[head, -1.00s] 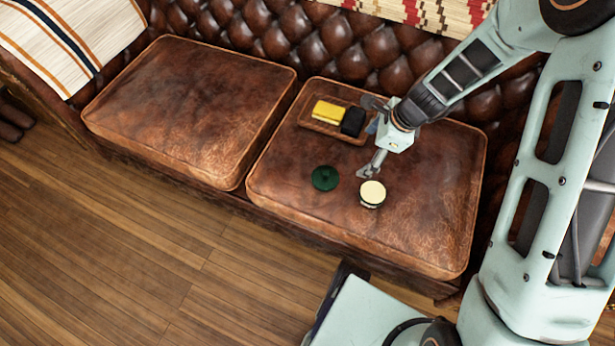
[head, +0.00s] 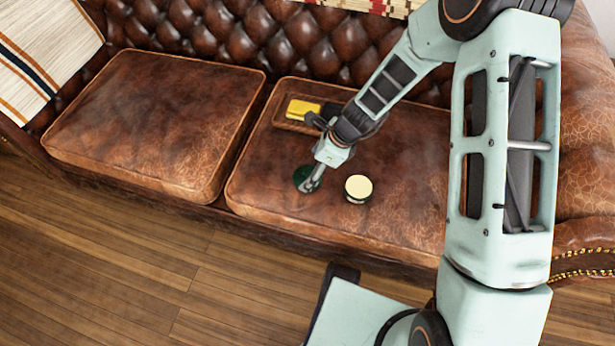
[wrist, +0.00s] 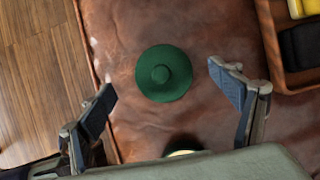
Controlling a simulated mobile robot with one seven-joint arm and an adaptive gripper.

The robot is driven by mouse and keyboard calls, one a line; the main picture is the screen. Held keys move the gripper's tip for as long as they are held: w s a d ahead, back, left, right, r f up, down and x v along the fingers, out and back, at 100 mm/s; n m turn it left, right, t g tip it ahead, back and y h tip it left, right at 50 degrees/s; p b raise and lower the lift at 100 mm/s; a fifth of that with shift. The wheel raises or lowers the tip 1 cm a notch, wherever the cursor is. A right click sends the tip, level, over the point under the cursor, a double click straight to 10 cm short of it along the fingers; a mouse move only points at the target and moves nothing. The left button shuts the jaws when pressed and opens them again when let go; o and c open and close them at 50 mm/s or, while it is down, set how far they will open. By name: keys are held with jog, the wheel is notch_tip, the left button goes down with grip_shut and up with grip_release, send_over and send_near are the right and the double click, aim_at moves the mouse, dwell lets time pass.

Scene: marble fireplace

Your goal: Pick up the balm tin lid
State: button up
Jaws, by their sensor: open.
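The balm tin lid is a dark green disc with a small raised knob (wrist: 163,73), lying flat on the brown leather seat cushion. In the head view the lid (head: 302,176) is partly covered by one of my fingers. My gripper (head: 312,155) is open and empty, above the cushion at the lid. In the wrist view my gripper's fingers (wrist: 161,80) are spread to the left and right of the lid, with a gap on each side. The open balm tin (head: 358,188), dark with a cream top, stands to the right of the lid; only its edge shows in the wrist view (wrist: 183,148).
A wooden tray (head: 290,124) at the back of the cushion holds a yellow item (head: 303,108) and a black item (wrist: 300,47). The tufted sofa back (head: 230,35) rises behind. The left cushion (head: 150,125) is bare.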

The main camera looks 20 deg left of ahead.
aim_at(308, 171)
jog(key=b+x, duration=0.1)
jog(key=x, duration=0.2)
jog(key=shift+f, duration=0.2)
jog(key=shift+r, duration=0.1)
jog(key=c, duration=1.1)
jog(key=shift+o, duration=0.2)
jog(key=shift+r, duration=0.1)
